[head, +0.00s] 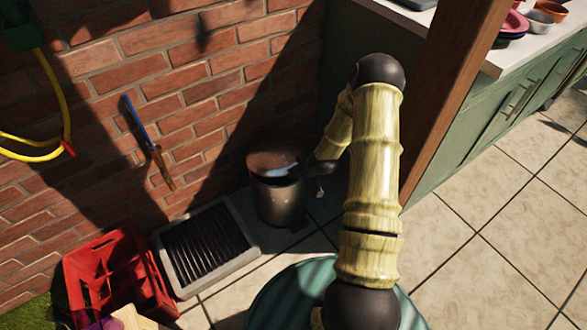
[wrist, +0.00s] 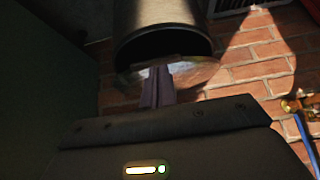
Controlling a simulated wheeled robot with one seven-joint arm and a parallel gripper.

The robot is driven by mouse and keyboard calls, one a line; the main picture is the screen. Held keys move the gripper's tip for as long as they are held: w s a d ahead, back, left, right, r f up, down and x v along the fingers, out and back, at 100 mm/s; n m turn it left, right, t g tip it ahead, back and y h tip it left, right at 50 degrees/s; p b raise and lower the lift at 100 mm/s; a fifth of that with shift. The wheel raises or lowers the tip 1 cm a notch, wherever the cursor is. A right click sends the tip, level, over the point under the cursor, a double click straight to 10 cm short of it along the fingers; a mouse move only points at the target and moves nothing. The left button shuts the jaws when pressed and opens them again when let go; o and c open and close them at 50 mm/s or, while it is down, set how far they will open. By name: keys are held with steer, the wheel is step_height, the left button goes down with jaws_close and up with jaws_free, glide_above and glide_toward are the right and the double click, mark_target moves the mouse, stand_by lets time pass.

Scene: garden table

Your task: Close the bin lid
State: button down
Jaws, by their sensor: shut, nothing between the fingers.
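A dark cylindrical bin (head: 280,205) stands on the tiled floor against the brick wall. Its round, shiny lid (head: 270,160) is tilted up at the back, with a dark gap between it and the rim. In the wrist view the bin (wrist: 160,18) appears at the top with its dark opening, and the lid (wrist: 200,76) lies below that. My gripper (head: 295,169) is at the right side of the lid in the head view. In the wrist view its fingers (wrist: 157,72) are together and empty, overlapping the lid; I cannot tell whether they touch it.
A grey tray with a ribbed dark inside (head: 167,237) lies left of the bin, with a red crate (head: 78,272) beyond it. A wooden post (head: 445,90) and green cabinet (head: 470,145) stand to the right. Tiled floor (head: 490,260) is clear at the front right.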

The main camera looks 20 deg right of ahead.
step_height(320, 180, down, 8)
steer(key=s+b, duration=0.1)
steer(key=b, duration=0.1)
steer(key=shift+s+d+f+b, duration=0.2)
steer(key=shift+s+b, duration=0.1)
steer(key=shift+s, duration=0.1)
steer(key=s+d+r+p, duration=0.2)
steer(key=s+r+p, duration=0.4)
steer(key=s, duration=0.3)
steer(key=shift+r, duration=0.6)
steer(key=shift+s, duration=0.2)
steer(key=shift+r, duration=0.1)
